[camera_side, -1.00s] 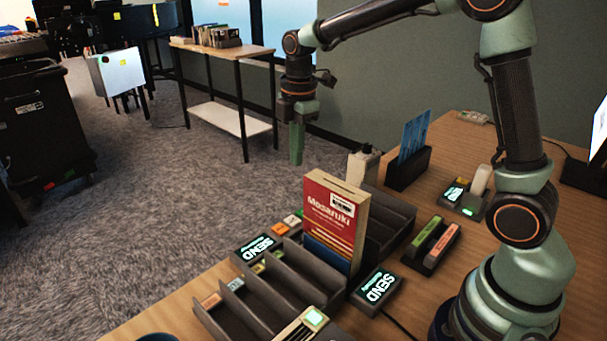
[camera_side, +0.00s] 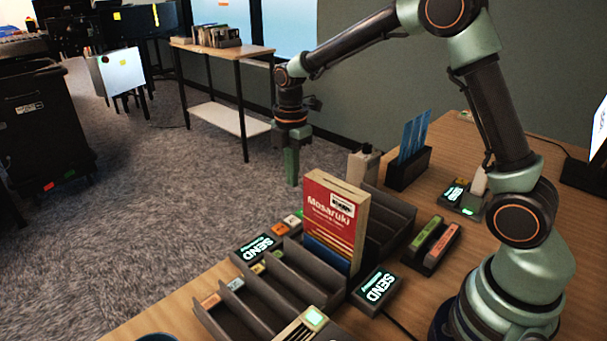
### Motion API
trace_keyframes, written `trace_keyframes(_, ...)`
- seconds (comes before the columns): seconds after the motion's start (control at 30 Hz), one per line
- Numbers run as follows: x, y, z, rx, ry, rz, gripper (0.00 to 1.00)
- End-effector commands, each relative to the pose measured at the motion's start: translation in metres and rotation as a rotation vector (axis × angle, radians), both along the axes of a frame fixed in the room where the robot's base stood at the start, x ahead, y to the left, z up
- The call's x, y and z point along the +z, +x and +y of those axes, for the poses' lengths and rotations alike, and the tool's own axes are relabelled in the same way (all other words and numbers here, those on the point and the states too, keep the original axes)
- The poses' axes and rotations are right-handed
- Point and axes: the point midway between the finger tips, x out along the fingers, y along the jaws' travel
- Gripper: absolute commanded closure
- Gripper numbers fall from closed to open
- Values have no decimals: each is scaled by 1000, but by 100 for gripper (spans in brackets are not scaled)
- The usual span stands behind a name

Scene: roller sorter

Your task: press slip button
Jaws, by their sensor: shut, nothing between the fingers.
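My gripper (camera_side: 291,178) is shut and empty, pointing down. It hangs in the air behind the red book (camera_side: 335,215) and, in the picture, above the left-back part of the table. No button in view is readably marked "slip". A small dark device (camera_side: 462,197) at the back right has a lit display and a green lit button (camera_side: 468,211). Two lit SEND pads (camera_side: 376,288) (camera_side: 258,247) lie at the right and left of the dark sorter rack (camera_side: 265,300). Small orange and white blocks (camera_side: 286,223) sit by the left pad. My gripper touches none of these.
The red book stands upright in the rack. A dark holder with blue cards (camera_side: 410,165) stands at the back. A small tray with green and orange strips (camera_side: 435,246) lies right of the rack. A whitish box (camera_side: 362,165) stands behind the book.

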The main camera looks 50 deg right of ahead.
Motion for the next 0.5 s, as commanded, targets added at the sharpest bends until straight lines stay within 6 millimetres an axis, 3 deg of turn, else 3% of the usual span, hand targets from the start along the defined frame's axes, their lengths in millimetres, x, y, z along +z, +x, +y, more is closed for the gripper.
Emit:
trace_keyframes(0.3, -64, -2, 0, 0, 0, 6, 100)
trace_keyframes(0.5, -90, -1, 0, 0, 0, 2, 100)
